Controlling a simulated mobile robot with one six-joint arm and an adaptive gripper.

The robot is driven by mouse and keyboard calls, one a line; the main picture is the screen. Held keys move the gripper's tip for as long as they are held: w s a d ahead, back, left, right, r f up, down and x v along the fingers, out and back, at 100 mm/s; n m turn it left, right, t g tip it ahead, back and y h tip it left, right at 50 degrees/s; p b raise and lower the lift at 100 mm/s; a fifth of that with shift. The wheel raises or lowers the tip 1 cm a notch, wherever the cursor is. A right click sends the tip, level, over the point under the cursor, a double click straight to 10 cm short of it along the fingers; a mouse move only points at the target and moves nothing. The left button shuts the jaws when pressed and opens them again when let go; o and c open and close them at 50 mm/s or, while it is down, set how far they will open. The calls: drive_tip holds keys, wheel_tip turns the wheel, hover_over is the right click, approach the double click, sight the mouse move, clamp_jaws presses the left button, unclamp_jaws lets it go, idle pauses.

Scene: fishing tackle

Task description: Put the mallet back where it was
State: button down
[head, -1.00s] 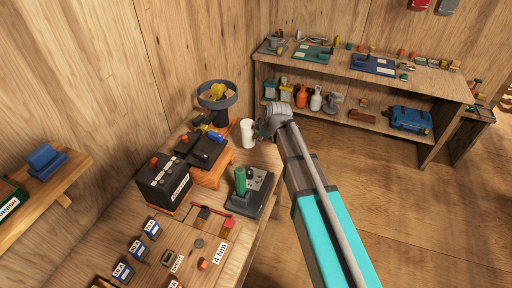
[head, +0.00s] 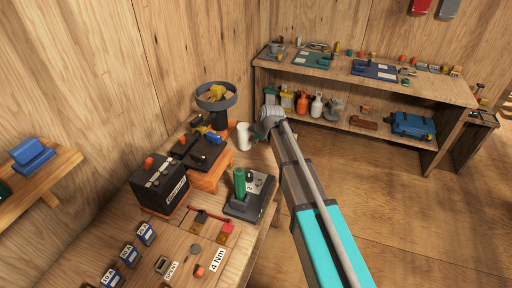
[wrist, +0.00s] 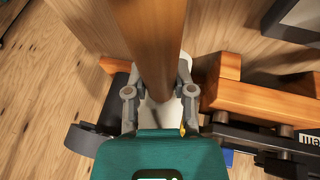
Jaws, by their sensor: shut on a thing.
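My gripper (head: 268,120) is over the far right side of the workbench. In the wrist view its fingers (wrist: 159,90) are shut on a brown wooden handle (wrist: 155,45), which I take to be the mallet's. A white cylinder (head: 244,136), apparently the mallet's head, shows beside the gripper in the head view, slightly tilted. Its white surface (wrist: 150,116) partly shows behind the handle in the wrist view. In the head view the gripper hides the handle. I cannot tell whether the white part touches anything.
An orange wooden stand (head: 207,176) with a black device (head: 200,151) is left of the gripper. A dark round pan (head: 216,97) stands behind. A black battery (head: 160,187) and a grey plate with a green grip (head: 240,184) are nearer. Shelves (head: 345,68) stand at the back right.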

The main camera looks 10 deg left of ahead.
drive_tip(key=shift+f, duration=0.1)
drive_tip(key=shift+w+a+f+b, duration=0.2)
drive_tip(key=shift+w+f+b, duration=0.2)
drive_tip(key=shift+f+b, duration=0.15)
wheel_tip(320, 180, down, 3)
drive_tip(key=b, duration=0.3)
drive_tip(key=shift+r, duration=0.1)
drive_tip(key=shift+c, duration=2.3)
unclamp_jaws()
drive_tip(key=shift+s+r, duration=0.1)
drive_tip(key=shift+r, duration=0.15)
drive_tip(key=p+v, duration=1)
drive_tip(key=v, duration=0.1)
drive_tip(key=shift+d+r+p, duration=0.15)
drive_tip(key=shift+r+p, duration=0.15)
drive_tip(key=shift+p, duration=0.1)
